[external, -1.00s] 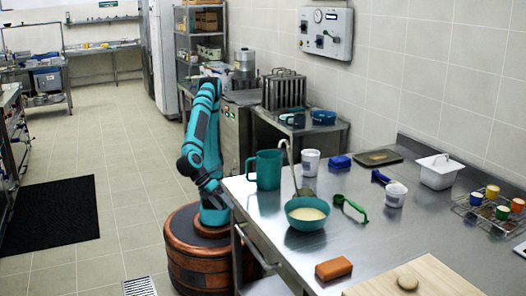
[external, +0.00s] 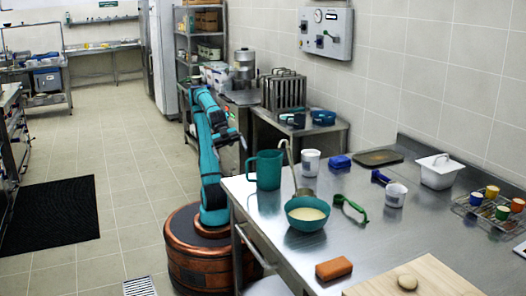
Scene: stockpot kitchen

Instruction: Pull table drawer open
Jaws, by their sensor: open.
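The steel table (external: 365,240) stands on the right. Its drawer front faces left and carries a long bar handle (external: 256,248) below the front edge; the drawer looks shut. My gripper (external: 241,140) is open and empty. It is raised beside the table's far left corner, above tabletop height and well apart from the handle. The fingers are small in this view.
A teal pitcher (external: 266,170), a teal bowl (external: 307,222) with pale contents, a white cup (external: 310,162) and an orange block (external: 333,268) stand on the table. A rounded grey object (external: 268,287) is below the handle.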

